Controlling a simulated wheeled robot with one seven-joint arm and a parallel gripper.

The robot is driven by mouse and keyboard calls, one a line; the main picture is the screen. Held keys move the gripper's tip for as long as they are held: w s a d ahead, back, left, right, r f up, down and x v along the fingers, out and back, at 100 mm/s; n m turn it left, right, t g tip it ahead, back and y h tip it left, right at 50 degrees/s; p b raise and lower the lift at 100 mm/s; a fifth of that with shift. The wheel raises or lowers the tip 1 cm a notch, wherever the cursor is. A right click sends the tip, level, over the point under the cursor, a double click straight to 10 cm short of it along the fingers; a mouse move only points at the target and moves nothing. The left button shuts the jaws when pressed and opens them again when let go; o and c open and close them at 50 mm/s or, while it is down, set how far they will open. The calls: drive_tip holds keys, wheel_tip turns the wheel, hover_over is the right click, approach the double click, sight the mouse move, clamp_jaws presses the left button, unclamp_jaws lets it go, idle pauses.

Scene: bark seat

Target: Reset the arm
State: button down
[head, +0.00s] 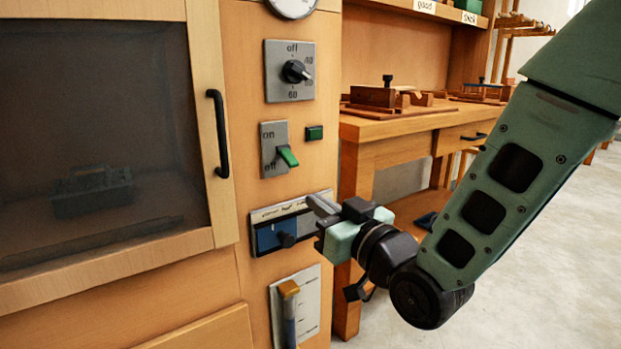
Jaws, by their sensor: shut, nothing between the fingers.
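My green and black arm reaches in from the right in the head view. My gripper (318,212) is shut and empty, at the front of a wooden cabinet panel (232,60). It is in front of the right part of a blue slider plate (266,236) with a dark knob (286,239), and hides part of it. I cannot tell whether the fingers touch the plate.
Above are a dial (297,71), a green toggle switch (288,156) and a green button (315,132). Below is a lever with a tan handle (289,288). A glazed door (90,130) with a black handle (218,133) is left. A workbench (400,125) stands behind; floor (540,270) is clear at right.

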drive_tip(key=s+d+f+g+h+p, duration=0.25)
drive_tip(key=s+f+g+h, duration=0.25)
drive_tip(key=s+f+g, duration=0.35)
drive_tip(key=s+d+g+h, duration=0.3)
drive_tip(key=s+d, duration=0.1)
drive_tip(key=s, duration=0.4)
drive_tip(key=s+d+g+h, duration=0.2)
drive_tip(key=s+d+g, duration=0.25)
drive_tip(key=s, duration=0.45)
wheel_tip(320, 180, up, 39)
drive_tip(key=p, duration=3.8)
drive_tip(key=shift+s+d+f+n+h+p, duration=0.15)
drive_tip(key=shift+d+f+n+h+p, duration=0.05)
drive_tip(key=shift+d+n+h+p, duration=0.15)
